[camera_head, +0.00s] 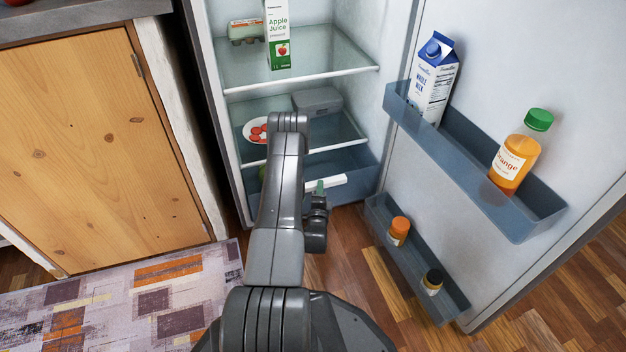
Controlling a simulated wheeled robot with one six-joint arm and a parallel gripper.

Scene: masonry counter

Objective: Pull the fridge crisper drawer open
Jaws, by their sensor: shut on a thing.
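The fridge stands open, with the blue-grey translucent crisper drawer (357,181) at the bottom of its cavity. A white bar handle (333,181) shows on the drawer's front. My gripper (316,187) is at that handle, shut on it. My arm hides the left part of the drawer front and most of the gripper, so the exact grip on the bar is hard to see. Something green (262,172) shows inside the drawer at its left. How far out the drawer stands cannot be told from this view.
The open fridge door at right has a bin (470,160) with milk and orange juice, and a lower bin (415,262) with two jars. Shelves above hold a juice carton (278,35), a plate (250,131) and a grey box (318,101). A wooden cabinet (95,150) stands left.

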